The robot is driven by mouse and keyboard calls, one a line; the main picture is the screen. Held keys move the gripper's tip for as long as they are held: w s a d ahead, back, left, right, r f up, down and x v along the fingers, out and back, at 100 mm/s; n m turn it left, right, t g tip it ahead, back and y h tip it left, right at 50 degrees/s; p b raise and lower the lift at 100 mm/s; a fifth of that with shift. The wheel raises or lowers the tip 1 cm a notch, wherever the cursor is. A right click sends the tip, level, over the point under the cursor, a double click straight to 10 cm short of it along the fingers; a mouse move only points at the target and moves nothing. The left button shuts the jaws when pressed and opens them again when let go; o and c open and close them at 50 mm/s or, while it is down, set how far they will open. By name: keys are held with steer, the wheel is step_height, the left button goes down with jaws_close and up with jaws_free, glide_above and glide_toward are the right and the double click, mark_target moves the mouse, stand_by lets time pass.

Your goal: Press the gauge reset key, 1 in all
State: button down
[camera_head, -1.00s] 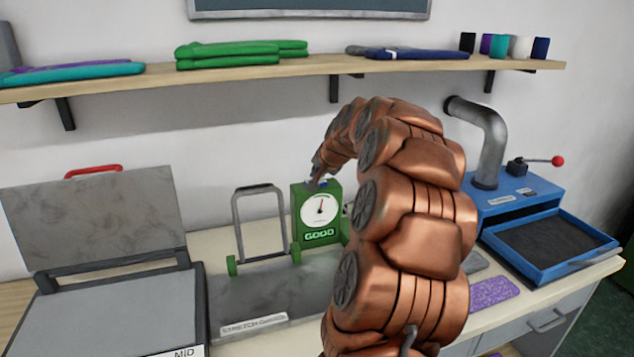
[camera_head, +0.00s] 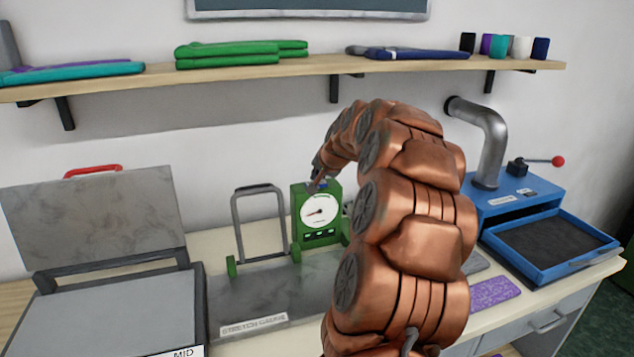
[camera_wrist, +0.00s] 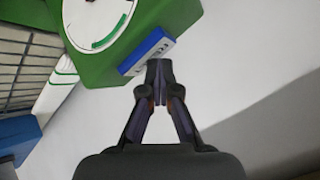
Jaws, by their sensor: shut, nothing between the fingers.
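The green stretch gauge box (camera_head: 318,232) stands upright at the back of the bench, with a white round dial (camera_head: 319,211) on its front. The dial needle points to the left and the small display below it is dark. In the wrist view, the blue reset key (camera_wrist: 146,51) sits on the top of the green gauge box (camera_wrist: 185,14). My gripper (camera_wrist: 158,66) is shut and empty, its tips at the edge of the key; I cannot tell whether they touch it. In the head view my gripper (camera_head: 313,184) is small and partly hidden at the box top.
The grey gauge bed (camera_head: 262,294) with a metal frame (camera_head: 258,222) lies left of the box. An open press (camera_head: 95,225) stands at far left. A blue machine with a tray (camera_head: 550,248) stands at right. A shelf (camera_head: 290,74) runs above.

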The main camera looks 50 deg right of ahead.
steer(key=shift+r, duration=0.85)
steer(key=shift+r, duration=0.15)
steer(key=shift+r+p, duration=0.9)
steer(key=shift+r, duration=1.45)
